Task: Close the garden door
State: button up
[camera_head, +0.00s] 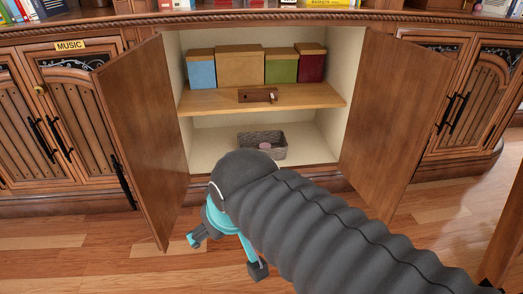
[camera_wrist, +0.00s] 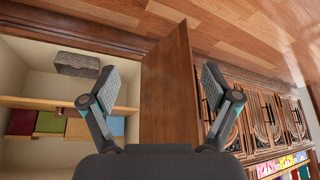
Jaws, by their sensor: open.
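The middle cabinet stands with both doors swung wide open; I see no "garden" label on either. The left door (camera_head: 145,140) juts out toward me, with a black handle at its outer side. The right door (camera_head: 385,120) also stands open. My gripper (camera_head: 226,254) is open and empty, low in front of the cabinet and just right of the left door's free edge. In the wrist view, which looks upside down, the left door (camera_wrist: 168,90) appears between the two spread fingertips (camera_wrist: 160,88), beyond them. I see no contact. My arm hides part of the cabinet's lower front.
Inside are a shelf (camera_head: 210,102) with several coloured boxes, a small wooden item (camera_head: 256,95) and a grey basket (camera_head: 270,151) below. A closed cabinet labelled MUSIC (camera_head: 70,45) is at left, another closed cabinet (camera_head: 460,100) at right. The wooden floor (camera_head: 90,262) is clear at left.

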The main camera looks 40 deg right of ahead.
aim_at(133, 90)
jog(key=u, duration=1.9)
jog(key=i, duration=1.75)
jog(key=z, duration=3.35)
